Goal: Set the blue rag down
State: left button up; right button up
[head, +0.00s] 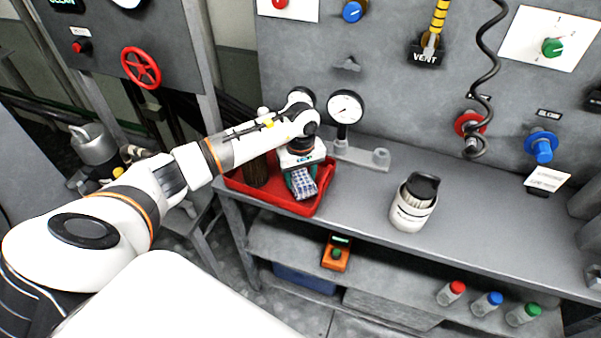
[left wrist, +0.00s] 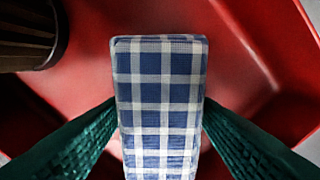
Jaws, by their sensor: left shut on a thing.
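The blue rag (head: 305,182), blue and white checked and folded into a block, is at the red tray in the head view. In the left wrist view the rag (left wrist: 160,100) fills the middle, between the two green fingers. My left gripper (head: 301,180) is shut on the rag, over the red tray (head: 236,182). The tray's red floor (left wrist: 250,60) shows behind the rag in the left wrist view. I cannot tell whether the rag touches the tray floor. My right gripper is not in view.
A brown cylindrical thing (head: 257,170) stands in the tray, left of the rag; it also shows in the left wrist view (left wrist: 28,35). A pressure gauge (head: 345,108) stands behind on the grey bench (head: 365,185). A white container (head: 411,210) stands to the right, with bare bench between.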

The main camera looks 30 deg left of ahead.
aim_at(301, 174)
pick_arm(q)
jog(key=shift+f, duration=0.15)
jog(key=shift+f+b, duration=0.1)
jog(key=shift+b, duration=0.2)
jog(key=o, duration=1)
jog(key=shift+r, duration=0.3)
notch_tip(301, 174, up, 12)
jog(key=b, duration=0.3)
jog(key=shift+f, duration=0.1)
